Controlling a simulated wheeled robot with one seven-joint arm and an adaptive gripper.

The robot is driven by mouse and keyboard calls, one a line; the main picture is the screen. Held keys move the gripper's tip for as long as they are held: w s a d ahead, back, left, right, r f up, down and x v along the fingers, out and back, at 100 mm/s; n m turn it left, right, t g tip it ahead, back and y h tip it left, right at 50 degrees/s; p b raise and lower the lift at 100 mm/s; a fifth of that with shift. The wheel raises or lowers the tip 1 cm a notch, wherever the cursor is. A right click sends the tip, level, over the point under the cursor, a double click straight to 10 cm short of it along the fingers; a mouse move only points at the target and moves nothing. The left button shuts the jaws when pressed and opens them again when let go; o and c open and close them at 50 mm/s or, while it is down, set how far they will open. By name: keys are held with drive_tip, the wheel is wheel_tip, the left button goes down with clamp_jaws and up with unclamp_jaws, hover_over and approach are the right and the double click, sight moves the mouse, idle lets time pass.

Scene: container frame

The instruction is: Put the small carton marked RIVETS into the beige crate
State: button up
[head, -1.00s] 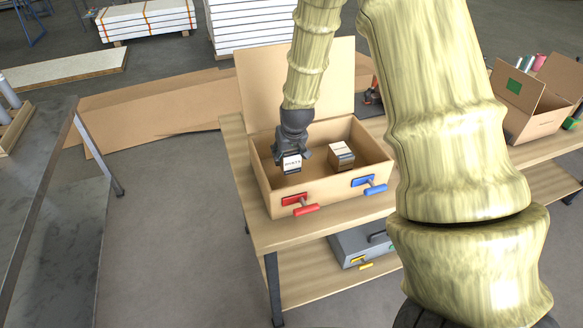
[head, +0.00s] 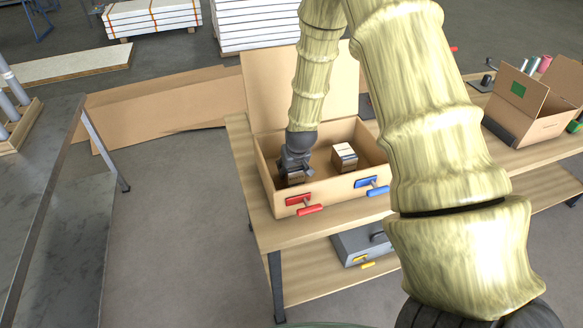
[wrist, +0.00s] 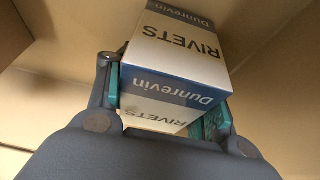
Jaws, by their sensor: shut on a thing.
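The small carton marked RIVETS (wrist: 178,50) is white with blue bands reading Dunrevin. My gripper (wrist: 168,98) is shut on it, with a teal-padded finger on either side. In the head view my gripper (head: 294,170) points down inside the left part of the open beige crate (head: 333,191). The gripper mostly hides the carton there. Whether the carton touches the crate's floor I cannot tell. The crate has a raised lid (head: 262,90) at the back and red (head: 304,204) and blue (head: 372,186) handles on its front.
A second small carton (head: 344,157) with a pale top stands in the crate, right of my gripper. The crate rests on a wooden bench (head: 270,233). A grey case (head: 352,246) is on the shelf below. Another open cardboard box (head: 545,122) stands at the right.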

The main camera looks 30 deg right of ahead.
drive_tip(key=shift+f, duration=0.2)
drive_tip(key=o, duration=1.3)
drive_tip(key=shift+c, duration=0.2)
drive_tip(key=shift+r, duration=0.1)
drive_tip(key=shift+b+v, duration=1.4)
drive_tip(key=shift+v, duration=4.7)
